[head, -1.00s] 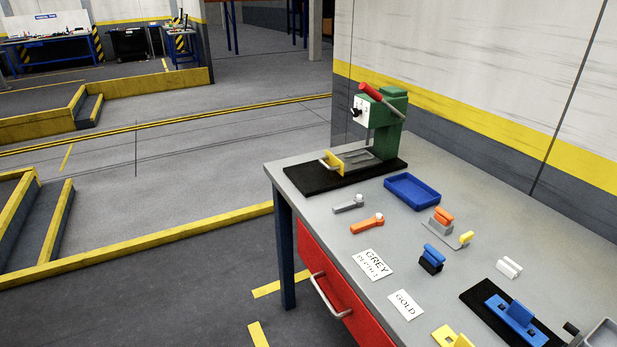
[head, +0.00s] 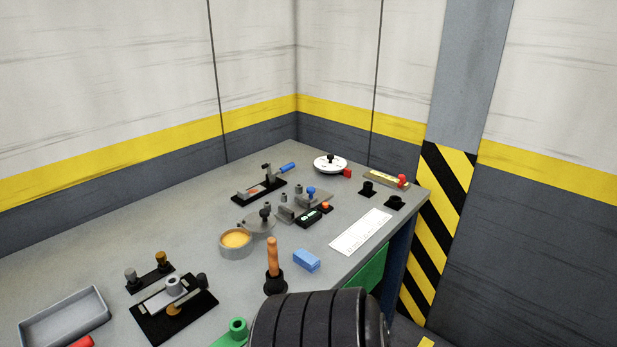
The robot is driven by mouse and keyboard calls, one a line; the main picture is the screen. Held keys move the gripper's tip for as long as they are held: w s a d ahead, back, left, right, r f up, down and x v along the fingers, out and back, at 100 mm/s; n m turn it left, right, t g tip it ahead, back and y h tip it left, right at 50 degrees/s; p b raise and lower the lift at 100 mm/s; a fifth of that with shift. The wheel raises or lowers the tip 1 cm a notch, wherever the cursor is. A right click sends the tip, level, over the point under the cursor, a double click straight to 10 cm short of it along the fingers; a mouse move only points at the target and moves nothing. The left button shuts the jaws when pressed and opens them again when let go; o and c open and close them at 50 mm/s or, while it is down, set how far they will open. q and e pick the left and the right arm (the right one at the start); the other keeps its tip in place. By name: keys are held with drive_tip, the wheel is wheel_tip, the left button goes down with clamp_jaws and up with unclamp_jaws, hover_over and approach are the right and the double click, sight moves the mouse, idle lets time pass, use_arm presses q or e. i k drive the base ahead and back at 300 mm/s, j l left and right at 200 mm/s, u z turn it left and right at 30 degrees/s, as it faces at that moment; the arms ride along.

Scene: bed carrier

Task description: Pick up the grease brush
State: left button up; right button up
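The likely grease brush (head: 272,254) shows as an orange-brown handle standing upright in a black holder (head: 275,284) on the grey workbench (head: 200,240). Its lower end is hidden in the holder, so I cannot see bristles. A round grey pot of yellow-orange grease (head: 236,239) stands just behind and left of it. Neither of my grippers shows in the head view, so I cannot see their state.
A large black ribbed cylinder blocks the bottom middle of the view. A blue block (head: 306,260) lies right of the handle. A white sheet (head: 361,232) lies near the right edge. A grey tray (head: 64,318) is at the left. Walls close off the back.

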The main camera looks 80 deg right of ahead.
sight(272, 248)
drive_tip(key=k+l+z, duration=0.1)
drive_tip(key=z, duration=1.95)
drive_tip(key=l+u, duration=0.1)
drive_tip(key=l, duration=0.15)
